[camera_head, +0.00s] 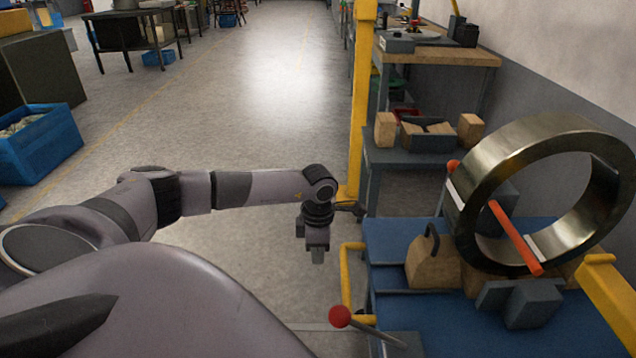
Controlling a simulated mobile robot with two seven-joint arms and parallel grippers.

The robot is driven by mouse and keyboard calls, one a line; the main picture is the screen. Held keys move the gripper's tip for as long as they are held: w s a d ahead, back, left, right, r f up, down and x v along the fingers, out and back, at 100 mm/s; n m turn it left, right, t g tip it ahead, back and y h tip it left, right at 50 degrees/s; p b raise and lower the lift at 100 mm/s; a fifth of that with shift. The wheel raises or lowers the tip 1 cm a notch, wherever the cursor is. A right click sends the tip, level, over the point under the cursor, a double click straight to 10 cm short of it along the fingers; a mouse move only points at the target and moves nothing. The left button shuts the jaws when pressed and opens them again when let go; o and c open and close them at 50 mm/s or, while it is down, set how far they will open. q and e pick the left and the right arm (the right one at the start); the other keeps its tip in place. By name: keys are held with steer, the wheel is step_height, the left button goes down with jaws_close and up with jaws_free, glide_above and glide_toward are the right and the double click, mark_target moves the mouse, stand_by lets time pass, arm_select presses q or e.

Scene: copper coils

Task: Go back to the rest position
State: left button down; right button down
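My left arm reaches in from the left, and its wrist bends downward. My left gripper (318,258) hangs pointing down over the open floor, left of the blue workbench. It is small in view, and the gap between its fingers cannot be made out. I see nothing hanging from it. My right gripper is not in view. A large metal coil ring (480,178) stands upright on the bench at the right, apart from my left gripper. An orange bar (515,238) crosses the front of the ring.
The blue bench (395,318) has a yellow rail (350,283) and a red-knobbed lever (341,316) near my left gripper. A yellow post (361,100) stands behind it. A blue crate (48,147) sits on the floor at left. The floor between is clear.

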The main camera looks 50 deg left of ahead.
arm_select(q)
step_height(320, 180, up, 2)
steer(key=shift+r+p, duration=0.1)
steer(key=shift+p, duration=0.35)
stand_by(0.3)
